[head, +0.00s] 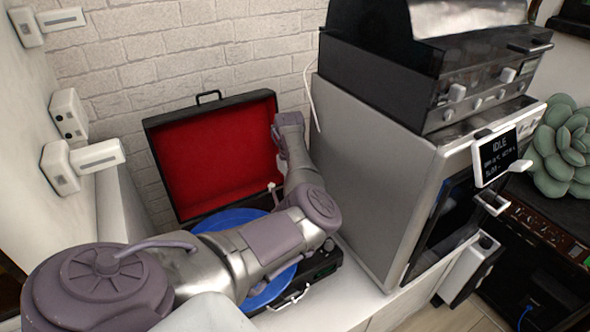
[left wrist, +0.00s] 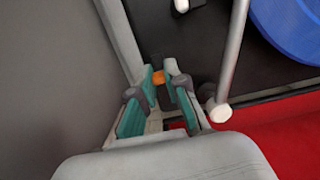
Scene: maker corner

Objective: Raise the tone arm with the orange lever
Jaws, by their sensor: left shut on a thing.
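The record player is an open case with a red-lined lid (head: 215,155) and a blue record (head: 262,292), which also shows in the left wrist view (left wrist: 290,25). In that view the pale tone arm (left wrist: 233,50) runs beside the record, with a round white end near my fingers. The small orange lever (left wrist: 158,77) sits between the teal-padded fingertips of my left gripper (left wrist: 161,76), which are shut on it. Most of the lever is hidden by the fingers. In the head view my left arm crosses over the record and hides the lever. My right gripper is not in view.
A large grey machine (head: 385,150) with a display (head: 495,155) reading IDLE stands close right of the case, with a dark unit (head: 440,85) on top. A brick wall is behind, and white boxes (head: 60,167) are fixed to the left wall. A plant (head: 562,150) is at far right.

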